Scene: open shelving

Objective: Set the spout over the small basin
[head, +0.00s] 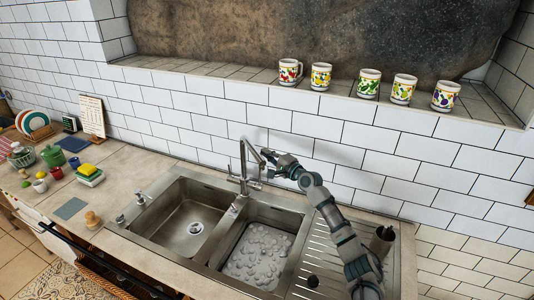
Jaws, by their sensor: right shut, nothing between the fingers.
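The metal tap (243,178) stands at the back of the sink, near the divider between the two basins. Its spout (254,153) slopes down to the right from the top of the upright, with its end close to my right gripper. The left basin (190,217) is empty. The right basin (249,212) holds a mass of pale, rounded foam or pieces. I cannot tell for sure which basin is the smaller. My right gripper (267,155) is shut and empty, beside the spout; whether they touch is unclear. My left gripper is out of view.
A ribbed drainboard (320,262) lies right of the basins, with a dark holder (382,240) on it. Several patterned mugs (368,84) stand on the ledge above. The white tiled wall is close behind the tap.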

